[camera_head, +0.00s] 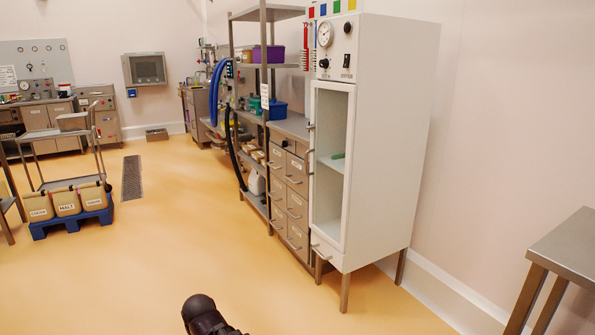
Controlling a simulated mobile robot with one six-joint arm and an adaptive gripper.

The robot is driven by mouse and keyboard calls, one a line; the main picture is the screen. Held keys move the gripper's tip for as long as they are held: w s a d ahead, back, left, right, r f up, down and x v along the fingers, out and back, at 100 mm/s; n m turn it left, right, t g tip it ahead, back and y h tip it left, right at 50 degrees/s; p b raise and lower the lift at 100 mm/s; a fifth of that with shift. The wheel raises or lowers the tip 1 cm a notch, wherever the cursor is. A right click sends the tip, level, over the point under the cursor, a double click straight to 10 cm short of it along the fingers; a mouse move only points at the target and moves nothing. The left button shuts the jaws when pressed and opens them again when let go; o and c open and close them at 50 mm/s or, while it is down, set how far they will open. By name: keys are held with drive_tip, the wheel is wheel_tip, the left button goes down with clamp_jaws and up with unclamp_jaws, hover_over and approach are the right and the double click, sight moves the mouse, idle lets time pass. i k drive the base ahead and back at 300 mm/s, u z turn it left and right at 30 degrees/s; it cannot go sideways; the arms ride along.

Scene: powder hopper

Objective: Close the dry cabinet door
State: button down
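The dry cabinet (393,150) is a tall white cabinet on metal legs, right of the picture's middle. Its top panel carries a round gauge and dark knobs. The tall white-framed front (350,170) shows the pale inside, with a shelf and a small green item (338,156) on it. A small handle shows at the front's left edge. I cannot tell from this angle whether the door is shut or ajar. A dark rounded part of my arm shows at the bottom edge, well apart from the cabinet. My gripper's fingers are not in view.
A grey drawer unit (289,190) and metal shelving (265,13) stand left of the cabinet. A metal table (570,245) is at the right edge. A cart stands at the left by a blue pallet (72,222) holding bins. The yellow floor before the cabinet is clear.

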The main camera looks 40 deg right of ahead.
sight(352, 88)
drive_tip(key=z, duration=0.05)
drive_tip(key=i, duration=0.75)
drive_tip(key=z, duration=0.6)
drive_tip(key=i, duration=0.55)
drive_tip(key=z, duration=0.3)
